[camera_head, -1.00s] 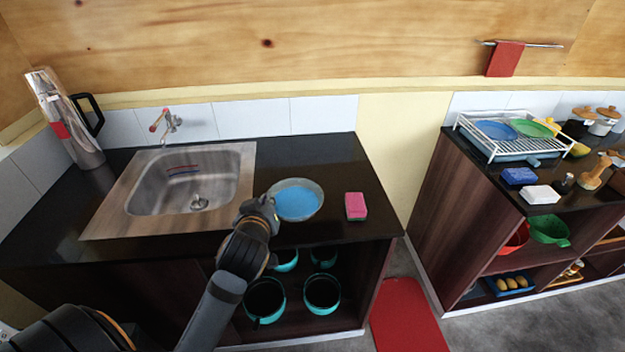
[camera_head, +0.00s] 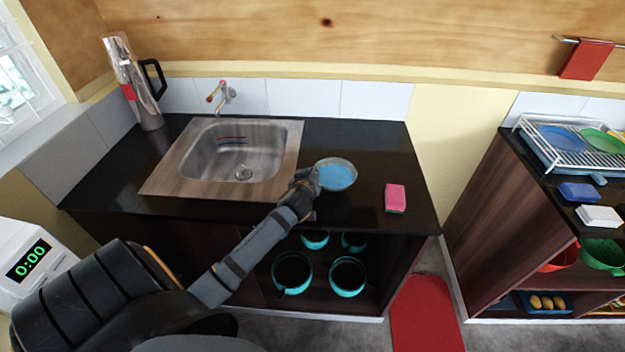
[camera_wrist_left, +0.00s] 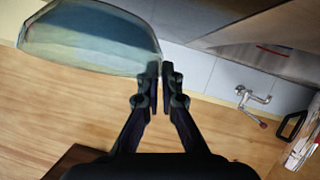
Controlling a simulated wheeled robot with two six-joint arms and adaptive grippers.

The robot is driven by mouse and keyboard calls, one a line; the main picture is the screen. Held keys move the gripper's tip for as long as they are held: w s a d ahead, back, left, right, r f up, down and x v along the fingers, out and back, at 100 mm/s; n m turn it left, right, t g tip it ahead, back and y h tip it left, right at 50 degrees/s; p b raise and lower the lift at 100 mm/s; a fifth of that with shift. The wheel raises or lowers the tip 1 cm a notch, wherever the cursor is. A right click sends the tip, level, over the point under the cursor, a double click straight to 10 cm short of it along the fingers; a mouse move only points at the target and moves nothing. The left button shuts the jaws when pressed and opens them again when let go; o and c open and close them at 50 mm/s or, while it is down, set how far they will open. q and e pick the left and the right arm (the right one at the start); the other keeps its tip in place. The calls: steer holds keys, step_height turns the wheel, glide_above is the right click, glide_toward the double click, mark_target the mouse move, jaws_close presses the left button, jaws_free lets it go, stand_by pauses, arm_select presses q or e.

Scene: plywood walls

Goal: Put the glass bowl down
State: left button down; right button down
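The glass bowl (camera_head: 337,175) has a clear rim and a blue inside. It is over the dark counter (camera_head: 362,144), between the sink and the pink sponge; I cannot tell whether its base touches the counter. My left gripper (camera_head: 308,178) is at the bowl's left edge. In the left wrist view the fingertips (camera_wrist_left: 166,70) are nearly together, with the bowl's rim pinched between them. The bowl (camera_wrist_left: 85,38) spreads to the upper left there. My right gripper is not in view.
The sink (camera_head: 235,155) with a tap (camera_head: 222,97) is left of the bowl. A pink sponge (camera_head: 396,198) lies to its right. A steel jug (camera_head: 132,82) stands at the back left. Teal pots (camera_head: 347,277) are on the shelf below. Counter behind the bowl is clear.

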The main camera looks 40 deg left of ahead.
arm_select(q)
step_height(320, 180, down, 2)
steer(key=shift+w+f+p, duration=0.1)
steer(key=shift+f+p, duration=0.1)
steer(key=shift+p, duration=0.25)
steer(key=shift+f, duration=0.4)
steer(key=shift+f, duration=0.1)
steer(key=shift+f, duration=0.15)
steer(key=c, duration=1.5)
jaws_free()
